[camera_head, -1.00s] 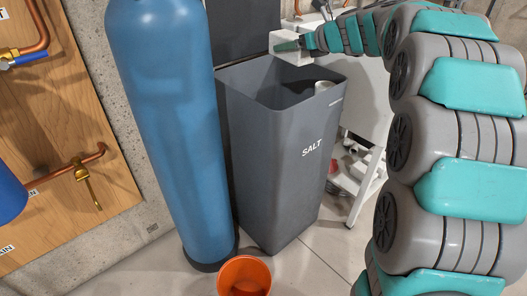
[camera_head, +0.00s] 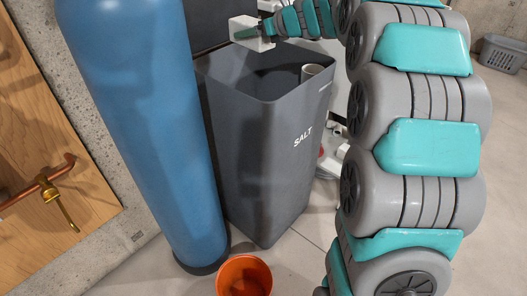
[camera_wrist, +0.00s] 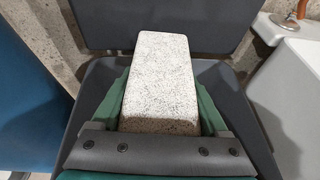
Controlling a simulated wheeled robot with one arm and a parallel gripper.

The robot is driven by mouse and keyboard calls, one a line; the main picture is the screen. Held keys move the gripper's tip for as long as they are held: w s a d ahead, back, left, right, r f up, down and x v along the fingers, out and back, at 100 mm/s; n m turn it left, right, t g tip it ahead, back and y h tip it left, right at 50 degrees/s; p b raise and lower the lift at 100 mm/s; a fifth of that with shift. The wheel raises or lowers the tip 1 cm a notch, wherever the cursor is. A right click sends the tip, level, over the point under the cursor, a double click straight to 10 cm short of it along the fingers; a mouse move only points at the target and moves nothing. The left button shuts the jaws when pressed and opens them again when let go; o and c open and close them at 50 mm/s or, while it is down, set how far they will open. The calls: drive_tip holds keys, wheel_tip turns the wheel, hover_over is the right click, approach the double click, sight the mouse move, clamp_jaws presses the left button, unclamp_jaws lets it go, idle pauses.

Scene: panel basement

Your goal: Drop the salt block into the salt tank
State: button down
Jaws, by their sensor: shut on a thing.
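The salt block (camera_wrist: 160,75) is a pale speckled brick held between the green fingers of my gripper (camera_wrist: 162,105) in the wrist view. In the head view the white block (camera_head: 250,40) shows at the end of my arm, with my gripper (camera_head: 252,34) shut on it. The salt tank (camera_head: 265,150) is a tall dark grey bin marked SALT, with its top open and its lid (camera_wrist: 160,22) raised behind. The block appears above the back part of the tank opening. The exact height over the rim is hard to tell. The tank's bottom is hidden.
A tall blue cylinder (camera_head: 145,130) stands close at the tank's left. An orange bucket (camera_head: 244,276) is on the floor in front. A grey basket (camera_head: 502,54) lies far right.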

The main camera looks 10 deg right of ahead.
drive_tip(key=shift+f+b, duration=1.25)
drive_tip(key=shift+r, duration=0.1)
drive_tip(key=shift+c, duration=1)
unclamp_jaws()
drive_tip(key=shift+o, duration=1)
drive_tip(key=v, duration=0.7)
drive_tip(key=shift+s+d, duration=0.2)
drive_tip(key=shift+s, duration=0.1)
